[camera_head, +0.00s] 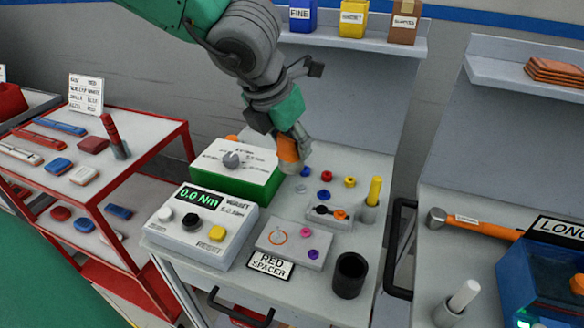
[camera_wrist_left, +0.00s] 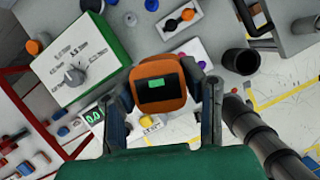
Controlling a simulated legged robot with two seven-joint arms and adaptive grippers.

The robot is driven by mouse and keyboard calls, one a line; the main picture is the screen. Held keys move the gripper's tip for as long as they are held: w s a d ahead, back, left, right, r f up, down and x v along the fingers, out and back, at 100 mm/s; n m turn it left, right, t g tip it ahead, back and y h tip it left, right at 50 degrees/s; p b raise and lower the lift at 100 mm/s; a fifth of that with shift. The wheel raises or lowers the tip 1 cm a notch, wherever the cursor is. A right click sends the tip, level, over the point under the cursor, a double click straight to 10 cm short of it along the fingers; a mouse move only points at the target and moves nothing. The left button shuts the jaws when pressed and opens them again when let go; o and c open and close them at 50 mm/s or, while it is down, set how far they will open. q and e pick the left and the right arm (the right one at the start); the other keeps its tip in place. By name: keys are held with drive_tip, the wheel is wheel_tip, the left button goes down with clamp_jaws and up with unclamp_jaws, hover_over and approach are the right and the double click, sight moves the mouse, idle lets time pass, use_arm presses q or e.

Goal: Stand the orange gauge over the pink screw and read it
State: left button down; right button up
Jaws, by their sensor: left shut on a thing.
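My left gripper (camera_head: 290,142) is shut on the orange gauge (camera_head: 286,158) and holds it above the bench, beside the green box. In the left wrist view, the gauge (camera_wrist_left: 160,72) sits between the fingers of the gripper (camera_wrist_left: 165,95), and its dark screen shows a small green display too small to read. The pink screw (camera_head: 305,232) stands in a grey block (camera_head: 290,252), next to an orange ring mark and a purple screw (camera_head: 313,254). The gauge is apart from the screw, farther back on the bench. My right gripper is not in view.
A green box with a dial (camera_head: 240,175) and a meter reading 0.0 Nm (camera_head: 205,225) stand left of the block. Loose coloured screws lie behind.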

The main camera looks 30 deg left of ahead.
use_arm(q)
wheel_tip(320, 180, up, 9)
drive_tip(key=shift+r+p, duration=0.2)
drive_tip(key=shift+p, duration=0.65)
drive_tip(key=shift+w+a+r, duration=0.1)
drive_tip(key=shift+w+r, duration=0.05)
drive_tip(key=d+f+m+h+p, duration=0.1)
drive_tip(key=d+f+m+p, duration=0.1)
drive_tip(key=f, duration=0.7)
drive_tip(key=d+f+m+g+h+p, duration=0.1)
drive_tip(key=f+m, duration=0.3)
drive_tip(key=f, duration=0.6)
drive_tip(key=shift+d+p, duration=0.45)
drive_tip(key=shift+p, duration=0.05)
drive_tip(key=shift+a, duration=0.1)
drive_tip(key=shift+f+b, duration=3)
drive_tip(key=shift+f, duration=0.8)
drive_tip(key=shift+s, duration=0.2)
